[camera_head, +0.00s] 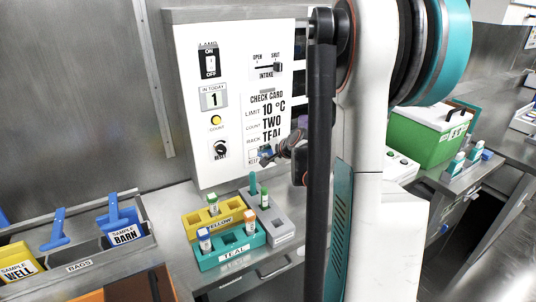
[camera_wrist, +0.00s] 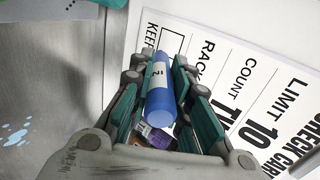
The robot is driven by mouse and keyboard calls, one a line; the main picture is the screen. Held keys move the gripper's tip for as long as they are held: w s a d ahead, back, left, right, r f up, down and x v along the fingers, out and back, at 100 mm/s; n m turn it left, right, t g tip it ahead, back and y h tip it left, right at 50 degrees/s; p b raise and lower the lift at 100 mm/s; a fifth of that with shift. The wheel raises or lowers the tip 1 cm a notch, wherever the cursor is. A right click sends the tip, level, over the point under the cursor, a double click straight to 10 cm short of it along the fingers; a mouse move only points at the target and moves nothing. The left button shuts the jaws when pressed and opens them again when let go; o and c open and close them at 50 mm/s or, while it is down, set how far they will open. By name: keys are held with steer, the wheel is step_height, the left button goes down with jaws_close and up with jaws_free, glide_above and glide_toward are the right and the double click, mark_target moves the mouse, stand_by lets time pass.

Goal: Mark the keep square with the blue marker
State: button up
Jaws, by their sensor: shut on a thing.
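My gripper (camera_wrist: 158,64) is shut on the blue marker (camera_wrist: 161,101), which lies lengthwise between the fingers in the wrist view. The marker has a white label band, and its far end points towards the check card (camera_wrist: 235,72). The keep square (camera_wrist: 172,41), a black outline beside the word KEEP, shows just beyond the fingertips. Whether the marker touches the card cannot be told. In the head view the check card (camera_head: 265,122) is on the white panel, and my gripper (camera_head: 270,155) is at its lower part, partly hidden by my arm.
The white panel (camera_head: 190,75) carries switches and a reset knob. Below it stand a yellow rack (camera_head: 192,228), a teal rack (camera_head: 209,261) and a grey rack (camera_head: 281,228), with vials. Scoops and bins are at left; a green box (camera_head: 417,142) is at right.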

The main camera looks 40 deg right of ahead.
steer(key=shift+w+d, duration=0.2)
steer(key=shift+w, duration=0.6)
stand_by(0.4)
steer(key=shift+a, duration=0.15)
steer(key=shift+b, duration=0.3)
stand_by(3.5)
